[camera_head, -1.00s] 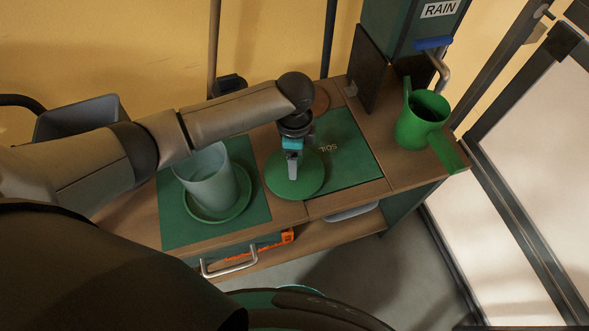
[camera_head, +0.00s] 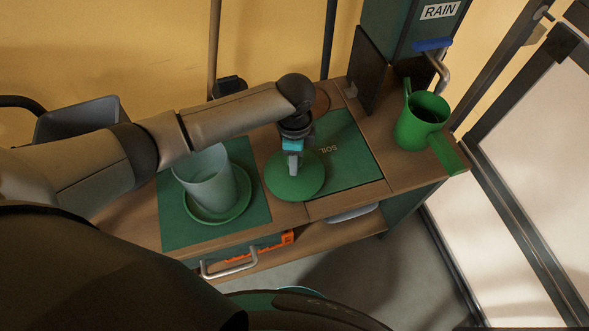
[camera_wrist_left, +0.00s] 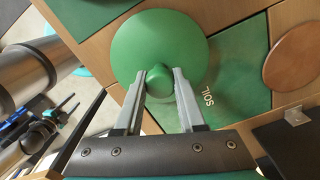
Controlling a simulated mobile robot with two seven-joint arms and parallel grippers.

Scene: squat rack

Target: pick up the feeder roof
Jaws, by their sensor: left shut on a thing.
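The feeder roof (camera_head: 297,184) is a round green disc with a raised knob at its middle. It sits on the wooden bench beside the green SOIL panel and partly overlaps it. It also shows in the left wrist view (camera_wrist_left: 139,50), where its knob (camera_wrist_left: 161,80) is between the fingers. My left gripper (camera_head: 293,168) comes down from above and is shut on the knob. The same gripper shows in the left wrist view (camera_wrist_left: 160,82), one finger on each side of the knob. I cannot tell whether the roof is clear of the bench. My right gripper is not in view.
A pale green cup (camera_head: 206,178) stands in a green saucer (camera_head: 243,200) on a green mat (camera_head: 180,228) left of the roof. A green watering can (camera_head: 418,124) stands at the right. The SOIL panel (camera_head: 345,160) lies right of the roof.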

